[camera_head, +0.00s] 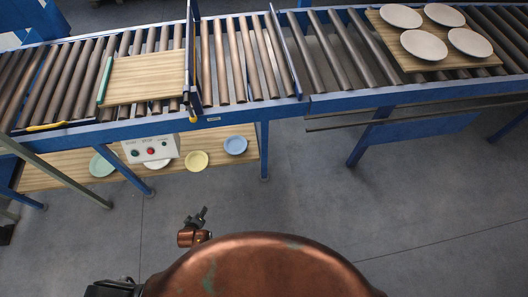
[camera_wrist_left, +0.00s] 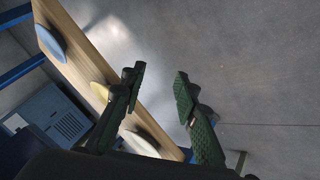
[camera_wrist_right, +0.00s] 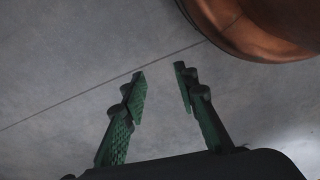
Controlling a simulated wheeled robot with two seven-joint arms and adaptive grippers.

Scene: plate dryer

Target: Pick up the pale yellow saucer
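The pale yellow saucer (camera_head: 196,160) lies on the low wooden shelf (camera_head: 222,165) under the conveyor, between a white saucer (camera_head: 157,163) and a blue saucer (camera_head: 235,145). In the left wrist view the yellow saucer (camera_wrist_left: 98,91) is left of my left gripper (camera_wrist_left: 160,80). That gripper is open and empty, apart from the saucer, with one finger close to the shelf edge in the picture. My right gripper (camera_wrist_right: 160,74) is open and empty over bare floor. A small dark and copper arm part shows in the head view; I cannot tell which arm it is.
A green saucer (camera_head: 102,165) lies at the shelf's left part. A control box (camera_head: 150,149) hangs above the shelf and overlaps the white saucer. Blue legs (camera_head: 264,150) and the conveyor frame bound the shelf. A board with several plates (camera_head: 424,45) sits on the right conveyor. The floor in front is clear.

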